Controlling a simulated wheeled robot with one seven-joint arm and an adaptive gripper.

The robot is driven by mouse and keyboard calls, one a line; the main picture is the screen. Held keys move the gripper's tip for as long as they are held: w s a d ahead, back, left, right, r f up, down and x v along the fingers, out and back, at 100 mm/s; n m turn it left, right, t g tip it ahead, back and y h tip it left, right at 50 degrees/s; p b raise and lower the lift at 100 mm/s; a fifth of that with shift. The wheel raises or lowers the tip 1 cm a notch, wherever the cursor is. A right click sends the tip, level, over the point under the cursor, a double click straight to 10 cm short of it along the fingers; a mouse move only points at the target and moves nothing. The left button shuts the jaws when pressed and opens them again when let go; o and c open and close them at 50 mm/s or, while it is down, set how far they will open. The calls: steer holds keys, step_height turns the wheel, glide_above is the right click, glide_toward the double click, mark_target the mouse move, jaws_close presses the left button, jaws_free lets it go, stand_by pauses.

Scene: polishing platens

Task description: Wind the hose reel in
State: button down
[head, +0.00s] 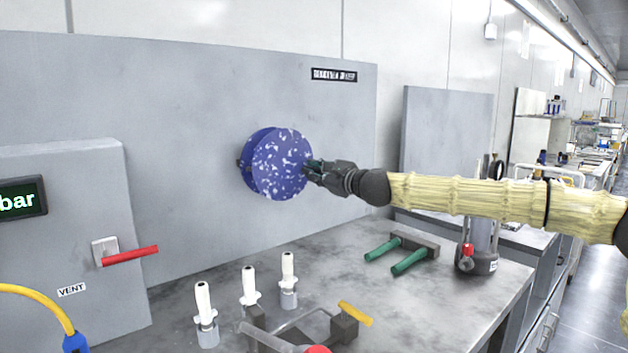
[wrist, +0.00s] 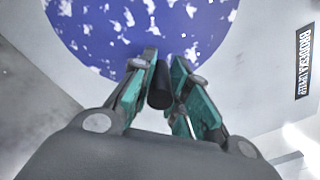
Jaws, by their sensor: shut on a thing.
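The hose reel (head: 280,165) is a blue disc with white speckles, mounted on the grey upright panel. It fills the top of the wrist view (wrist: 125,30). A dark cylindrical crank knob (wrist: 160,88) stands out near the reel's lower edge in the wrist view. My gripper (head: 312,170) is at the reel's right edge in the head view. In the wrist view its green-padded fingers (wrist: 160,85) are on both sides of the knob and shut on it. The knob is hidden by the fingers in the head view. No hose is clearly visible on the reel.
Below the reel, the grey bench (head: 205,270) carries several white-topped fittings (head: 249,285), a green-handled tool (head: 402,250) and a yellow-handled clamp (head: 345,322). A red lever (head: 130,256) juts from the left cabinet (head: 60,215). A cylindrical device (head: 478,250) stands at right, below my arm.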

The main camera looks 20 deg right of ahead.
mark_target(289, 192)
steer(key=f+m+b, duration=0.1)
steer(key=m+b, duration=0.1)
steer(key=f+m+b, duration=0.2)
steer(key=shift+s+a, duration=0.1)
steer(key=shift+a, duration=0.25)
steer(key=m+b, duration=0.1)
steer(key=a+f+m+b, duration=0.1)
steer(key=b, duration=0.1)
steer(key=f+m+b, duration=0.1)
steer(key=b, duration=0.1)
steer(key=shift+s+a+m, duration=0.25)
steer(key=shift+s+m, duration=0.05)
steer(key=m+b, duration=0.1)
steer(key=a+m+b, duration=0.1)
steer(key=b, duration=0.1)
steer(key=a+f+m+b, duration=0.1)
steer(key=m+b, duration=0.1)
steer(key=shift+s+a, duration=0.15)
steer(key=shift+s, duration=0.2)
steer(key=shift+s+a+m+b, duration=0.2)
steer(key=shift+a+m+b, duration=0.6)
steer(key=shift+b, duration=0.45)
steer(key=shift+f, duration=0.1)
steer(key=c, duration=1.4)
jaws_free()
steer(key=shift+o, duration=0.4)
steer(key=shift+d, duration=0.2)
steer(key=shift+s+r, duration=0.1)
steer(key=shift+r, duration=0.1)
steer(key=v, duration=1.2)
